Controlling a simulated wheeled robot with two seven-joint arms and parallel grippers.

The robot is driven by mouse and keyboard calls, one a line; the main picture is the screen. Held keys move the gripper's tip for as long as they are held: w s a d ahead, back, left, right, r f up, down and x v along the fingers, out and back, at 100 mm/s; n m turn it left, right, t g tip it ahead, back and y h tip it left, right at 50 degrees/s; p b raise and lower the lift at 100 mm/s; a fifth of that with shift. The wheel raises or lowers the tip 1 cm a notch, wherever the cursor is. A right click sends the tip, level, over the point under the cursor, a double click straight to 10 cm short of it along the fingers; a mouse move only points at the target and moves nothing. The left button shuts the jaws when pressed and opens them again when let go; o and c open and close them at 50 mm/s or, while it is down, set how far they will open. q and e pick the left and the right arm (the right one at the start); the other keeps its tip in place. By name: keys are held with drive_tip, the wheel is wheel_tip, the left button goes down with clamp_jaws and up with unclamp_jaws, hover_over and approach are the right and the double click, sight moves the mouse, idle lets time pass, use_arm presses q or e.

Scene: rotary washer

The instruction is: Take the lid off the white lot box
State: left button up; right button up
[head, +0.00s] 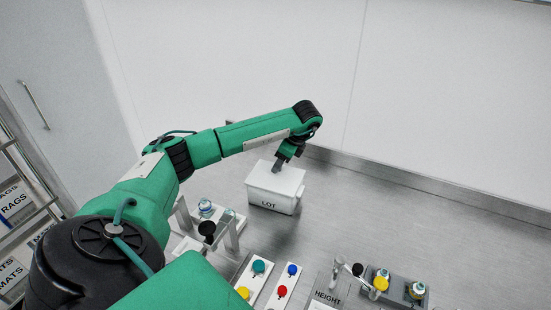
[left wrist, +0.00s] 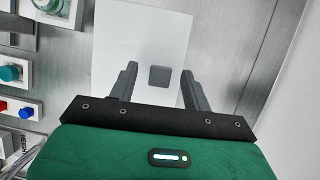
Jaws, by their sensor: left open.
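The white lot box (head: 270,203), marked LOT, stands on the metal worktop with its white lid (head: 262,176) on it. My left gripper (head: 281,163) is directly over the lid, pointing down. In the left wrist view the lid (left wrist: 125,40) lies below the open fingers. A small dark square knob (left wrist: 159,77) on the lid sits between the fingers of the left gripper (left wrist: 160,69), with a gap on each side. In the head view the knob is hidden by the gripper. My right gripper is not in view.
Button panels (head: 284,284) with coloured knobs and a HEIGHT plate (head: 327,297) are in front of the box. A holder with vials (head: 416,291) stands at lower right, and a vial (head: 206,207) stands left of the box. The worktop (head: 370,215) right of the box is clear.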

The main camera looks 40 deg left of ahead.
use_arm(q)
drive_tip(key=c, duration=0.9)
clamp_jaws()
wheel_tip(320, 180, up, 5)
drive_tip(key=shift+w+f+b, duration=0.1)
drive_tip(key=shift+f+b, duration=0.05)
drive_tip(key=shift+b, duration=0.7)
wheel_tip(320, 180, up, 15)
drive_tip(key=p, duration=0.3)
